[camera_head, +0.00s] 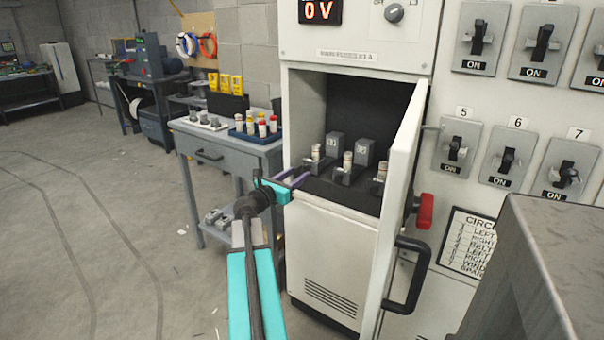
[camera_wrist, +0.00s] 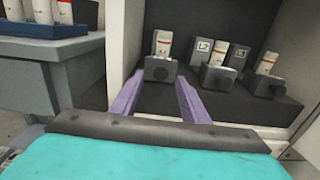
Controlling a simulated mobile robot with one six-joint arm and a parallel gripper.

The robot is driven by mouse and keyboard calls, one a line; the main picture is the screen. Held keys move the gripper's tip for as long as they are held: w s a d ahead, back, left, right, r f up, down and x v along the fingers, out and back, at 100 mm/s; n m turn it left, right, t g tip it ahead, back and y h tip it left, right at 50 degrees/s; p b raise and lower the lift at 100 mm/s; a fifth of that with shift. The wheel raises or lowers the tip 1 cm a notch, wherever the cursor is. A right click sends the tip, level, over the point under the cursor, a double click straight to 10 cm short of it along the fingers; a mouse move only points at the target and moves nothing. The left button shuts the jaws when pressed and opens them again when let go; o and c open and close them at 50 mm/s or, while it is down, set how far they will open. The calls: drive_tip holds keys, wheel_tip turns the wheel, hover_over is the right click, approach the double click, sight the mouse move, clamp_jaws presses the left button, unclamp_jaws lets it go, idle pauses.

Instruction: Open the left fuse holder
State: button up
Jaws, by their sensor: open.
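The left fuse holder (camera_head: 315,166) is a dark grey block with a white-capped fuse standing up in it, inside the open cabinet. In the wrist view the left fuse holder (camera_wrist: 160,70) lies straight ahead, between the tips of my two purple fingers. My gripper (camera_head: 298,177) is open and at the cabinet's front opening; it also shows in the wrist view (camera_wrist: 157,92). I see no contact, but the exact gap is unclear. The middle holder (camera_wrist: 218,78) and right holder (camera_wrist: 268,86) stand to its right, each with a fuse.
The cabinet door (camera_head: 403,190) stands open on the right, with a black handle (camera_head: 407,277). The display (camera_head: 320,11) reads 0 V. A grey side table (camera_head: 215,155) with a blue tray of fuses (camera_head: 257,138) is on the left. Open floor lies further left.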

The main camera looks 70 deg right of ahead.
sight(305, 169)
drive_tip(key=shift+x, duration=2.15)
clamp_jaws()
